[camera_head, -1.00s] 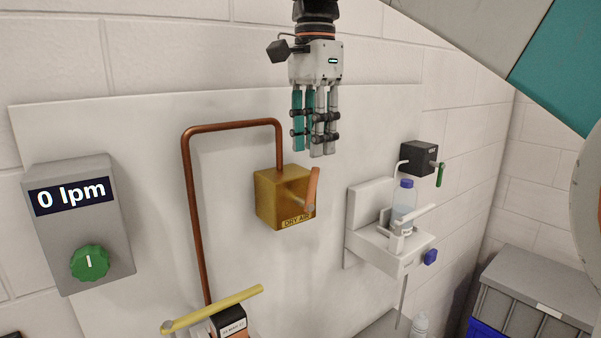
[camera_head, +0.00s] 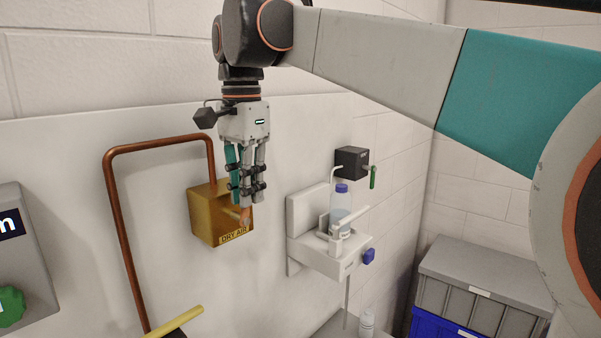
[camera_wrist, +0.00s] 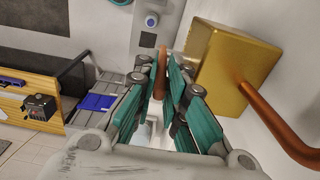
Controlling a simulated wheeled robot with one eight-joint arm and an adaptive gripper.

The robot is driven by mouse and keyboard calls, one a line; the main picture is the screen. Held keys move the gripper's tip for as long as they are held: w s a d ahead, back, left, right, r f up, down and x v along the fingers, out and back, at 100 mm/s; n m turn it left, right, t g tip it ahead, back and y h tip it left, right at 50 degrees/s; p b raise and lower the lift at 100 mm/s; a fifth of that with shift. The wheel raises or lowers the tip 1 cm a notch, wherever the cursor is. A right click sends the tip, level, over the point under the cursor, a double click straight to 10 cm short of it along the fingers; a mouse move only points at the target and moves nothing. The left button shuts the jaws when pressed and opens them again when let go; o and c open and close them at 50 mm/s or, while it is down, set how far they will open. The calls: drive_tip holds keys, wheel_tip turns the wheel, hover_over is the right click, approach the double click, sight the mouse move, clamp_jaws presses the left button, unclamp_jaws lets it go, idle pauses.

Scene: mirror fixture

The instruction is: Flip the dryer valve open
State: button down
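The brass valve box (camera_head: 205,218), labelled DRY AIR, is on the wall with a copper pipe entering its top. Its orange-brown lever (camera_head: 246,217) is mostly hidden behind my fingers in the head view. My gripper (camera_head: 247,203) points down in front of the box. In the wrist view, the box (camera_wrist: 225,72) is to the right of my gripper (camera_wrist: 175,80). The lever (camera_wrist: 161,73) shows in the gap between the teal fingers, which are apart. Contact with the lever cannot be told.
A copper pipe (camera_head: 119,215) runs left of the box. A yellow handle (camera_head: 178,322) is below. To the right are a white wall bracket (camera_head: 305,250) with a bottle (camera_head: 340,207) and a black box (camera_head: 351,162) with a green lever. Grey crates (camera_head: 485,275) stand at lower right.

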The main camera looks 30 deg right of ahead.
drive_tip(key=shift+s+a, duration=0.1)
drive_tip(key=shift+s+a+h, duration=0.1)
drive_tip(key=shift+a+h, duration=0.2)
drive_tip(key=shift+h, duration=0.2)
drive_tip(key=shift+s+a+t+h+b, duration=0.1)
drive_tip(key=shift+a+t+h+b, duration=0.25)
drive_tip(key=shift+h, duration=0.35)
drive_tip(key=shift+d, duration=0.1)
drive_tip(key=c, duration=1.7)
unclamp_jaws()
drive_tip(key=v, duration=1.2)
